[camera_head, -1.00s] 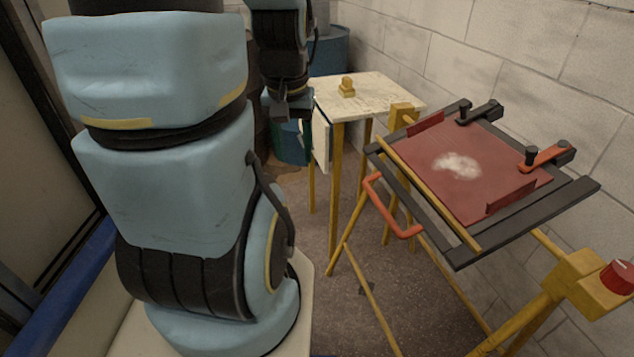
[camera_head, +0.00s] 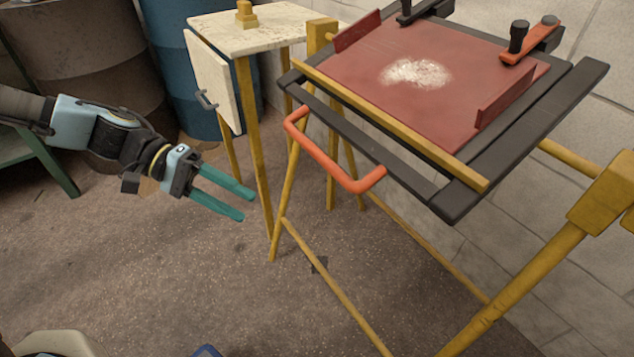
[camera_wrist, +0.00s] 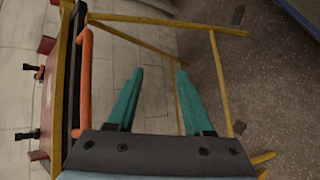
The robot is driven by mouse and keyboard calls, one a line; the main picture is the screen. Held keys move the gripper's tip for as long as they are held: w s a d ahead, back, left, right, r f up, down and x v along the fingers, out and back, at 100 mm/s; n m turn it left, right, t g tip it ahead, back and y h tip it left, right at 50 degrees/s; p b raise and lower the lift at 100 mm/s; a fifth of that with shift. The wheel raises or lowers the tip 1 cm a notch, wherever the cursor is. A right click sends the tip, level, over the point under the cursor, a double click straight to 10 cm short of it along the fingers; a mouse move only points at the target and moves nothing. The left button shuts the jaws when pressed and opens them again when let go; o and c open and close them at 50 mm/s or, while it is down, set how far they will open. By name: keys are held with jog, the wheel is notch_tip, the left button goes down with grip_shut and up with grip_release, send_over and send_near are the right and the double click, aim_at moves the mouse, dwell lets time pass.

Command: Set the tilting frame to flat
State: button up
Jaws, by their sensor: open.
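The tilting frame (camera_head: 330,112) is a dark rectangular frame on a yellow stand, at the right in the head view. It slopes, its near edge with the orange handle (camera_head: 330,152) lower. A red panel (camera_head: 350,70) with a pale patch lies in it. In the wrist view the orange handle (camera_wrist: 85,85) stands to the left of my fingers. My gripper (camera_head: 247,206) has green fingers, apart and empty, to the left of the handle and a little below it in the head view. It touches nothing that I can see.
A small table (camera_head: 275,32) with a hanging white flap (camera_head: 212,80) stands behind my gripper. Blue (camera_head: 160,30) and brown (camera_head: 75,50) drums stand at the back left. Yellow stand legs (camera_head: 330,290) cross low in front. The floor around my gripper is open.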

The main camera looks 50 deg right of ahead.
jog(key=d+r+m+g+h+b, duration=0.1)
jog(key=d+m+g+h+b, duration=0.15)
jog(key=d, duration=0.25)
jog(key=g+h+b, duration=0.2)
jog(key=g+b, duration=0.1)
send_near(319, 150)
jog(key=shift+m+y, duration=0.25)
jog(key=shift+m, duration=0.1)
jog(key=x, duration=0.9)
jog(key=shift+s+d+f, duration=0.3)
jog(key=shift+s+d, duration=0.05)
grip_shut()
